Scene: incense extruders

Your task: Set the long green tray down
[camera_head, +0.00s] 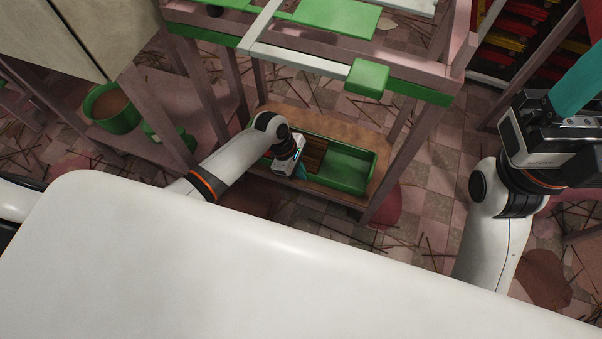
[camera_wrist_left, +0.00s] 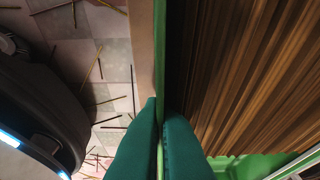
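The long green tray (camera_head: 350,166) is at the brown lower shelf of a wooden stand in the head view. Whether it rests fully on the shelf I cannot tell. Brown sticks (camera_head: 313,152) lie in its middle part, and its right part is bare. My left gripper (camera_head: 301,171) is at the tray's near long side. In the left wrist view its teal fingers (camera_wrist_left: 160,108) close on both sides of the thin green tray wall (camera_wrist_left: 160,45), with sticks (camera_wrist_left: 240,70) to the right. My right gripper (camera_head: 577,80) is raised at the right edge, partly cut off.
Wooden posts and the stand's upper frame (camera_head: 400,70) surround the shelf (camera_head: 273,117). A green pot (camera_head: 112,108) stands on the left. A large white surface (camera_head: 220,255) fills the foreground. Loose sticks lie scattered on the tiled floor (camera_head: 430,185).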

